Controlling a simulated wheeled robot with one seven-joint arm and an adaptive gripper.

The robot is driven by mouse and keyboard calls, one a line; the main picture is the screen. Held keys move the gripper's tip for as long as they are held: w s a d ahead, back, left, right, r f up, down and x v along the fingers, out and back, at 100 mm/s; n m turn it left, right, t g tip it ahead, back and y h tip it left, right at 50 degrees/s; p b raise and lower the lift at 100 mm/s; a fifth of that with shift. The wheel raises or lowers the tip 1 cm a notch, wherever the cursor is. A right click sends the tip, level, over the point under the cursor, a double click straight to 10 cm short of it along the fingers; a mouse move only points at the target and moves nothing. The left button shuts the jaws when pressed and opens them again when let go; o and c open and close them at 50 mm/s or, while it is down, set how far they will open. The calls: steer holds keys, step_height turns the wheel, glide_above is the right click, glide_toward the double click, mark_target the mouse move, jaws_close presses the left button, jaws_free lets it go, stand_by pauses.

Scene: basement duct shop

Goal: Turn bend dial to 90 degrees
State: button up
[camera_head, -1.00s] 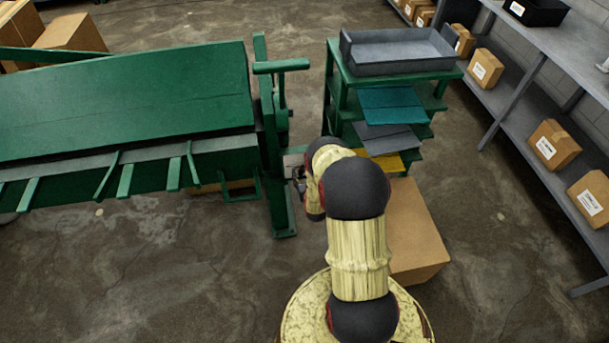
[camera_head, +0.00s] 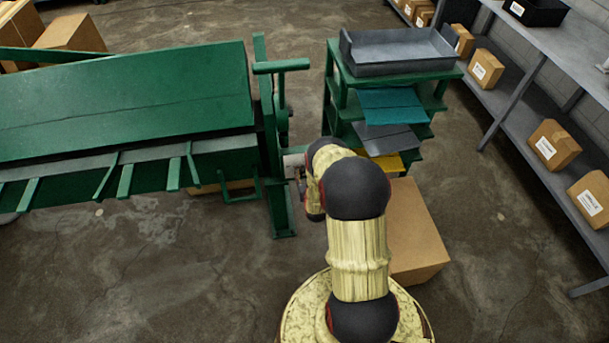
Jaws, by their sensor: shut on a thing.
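The green bending machine (camera_head: 130,95) fills the left of the view, with an upright green end post (camera_head: 280,205) at its right end. My gripper (camera_head: 297,170) is at the right side of this post, mostly hidden behind my arm. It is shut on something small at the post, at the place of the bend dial. The dial's face, marks and angle cannot be made out, as my gripper and wrist cover them. A small pale grey patch shows between the post and my wrist.
A green rack (camera_head: 341,90) with a grey tray (camera_head: 400,65) and colored sheets stands behind my arm. A cardboard box (camera_head: 415,235) is on the floor close right of my arm. Grey shelving (camera_head: 560,75) with boxes lines the right. Floor is clear at lower left.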

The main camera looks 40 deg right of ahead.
steer(key=shift+d, duration=0.1)
steer(key=shift+s+d+f+m+t+y+b, duration=0.1)
steer(key=shift+m+t+y+b, duration=0.8)
steer(key=shift+m+b, duration=1.2)
steer(key=shift+d+f+m+t+y+b, duration=0.15)
steer(key=shift+m+t+y+b, duration=0.35)
steer(key=shift+m+t+b, duration=1.15)
steer(key=shift+s+a+f+m+t+y+b, duration=0.1)
steer(key=shift+m+t+y+b, duration=0.55)
steer(key=shift+m+b, duration=1.9)
steer(key=shift+m, duration=0.4)
steer(key=o, duration=1.1)
steer(key=shift+o, duration=0.2)
